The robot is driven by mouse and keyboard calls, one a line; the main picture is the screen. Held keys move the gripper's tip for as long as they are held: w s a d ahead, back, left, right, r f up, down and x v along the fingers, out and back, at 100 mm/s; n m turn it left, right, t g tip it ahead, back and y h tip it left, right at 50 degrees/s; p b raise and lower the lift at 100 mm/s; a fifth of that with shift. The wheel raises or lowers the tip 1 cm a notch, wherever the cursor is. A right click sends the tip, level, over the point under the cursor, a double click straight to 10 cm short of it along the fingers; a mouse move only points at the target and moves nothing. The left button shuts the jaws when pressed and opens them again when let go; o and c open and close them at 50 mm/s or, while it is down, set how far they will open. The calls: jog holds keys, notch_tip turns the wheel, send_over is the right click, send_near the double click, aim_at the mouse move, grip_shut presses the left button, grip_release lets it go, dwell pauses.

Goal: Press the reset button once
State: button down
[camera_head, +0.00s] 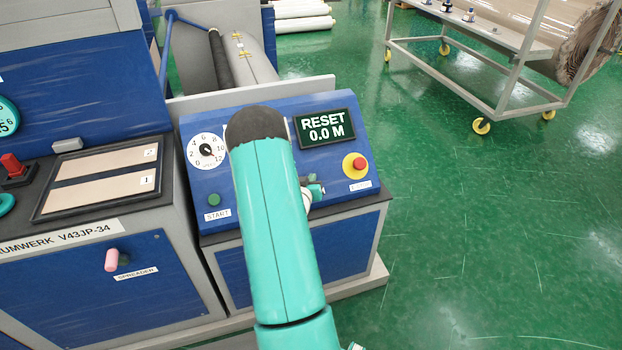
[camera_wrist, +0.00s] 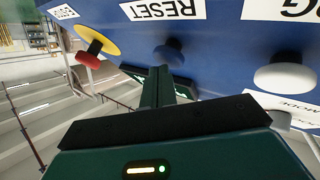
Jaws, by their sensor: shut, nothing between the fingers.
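In the wrist view, which shows the panel upside down, the reset button (camera_wrist: 170,54) is a dark blue round knob beside a white RESET label (camera_wrist: 163,9). My gripper (camera_wrist: 163,80) is shut and empty, with its fingertips close to this button. I cannot tell whether they touch it. In the head view my arm covers the reset button and most of the gripper. The display (camera_head: 325,127) on the blue panel there reads RESET 0.0 M.
A red stop button on a yellow disc (camera_head: 355,166) is at the panel's right; it also shows in the wrist view (camera_wrist: 92,52). A pale grey knob (camera_wrist: 285,77) sits on the other side of the reset button. A dial (camera_head: 207,151) and green start button (camera_head: 214,200) are at left.

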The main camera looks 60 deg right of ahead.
jog(key=shift+w+d+f, duration=0.25)
jog(key=shift+d+f, duration=0.05)
jog(key=shift+f, duration=0.2)
dwell(0.6)
dwell(0.3)
jog(key=shift+s+a+r, duration=0.3)
jog(key=shift+r, duration=0.2)
jog(key=shift+s+a+r, duration=0.25)
jog(key=shift+a+r, duration=0.05)
jog(key=shift+r, duration=0.2)
jog(key=r, duration=0.1)
jog(key=s+a+r, duration=0.2)
jog(key=r, duration=0.1)
jog(key=shift+s+a, duration=0.15)
jog(key=shift+f, duration=0.1)
dwell(0.7)
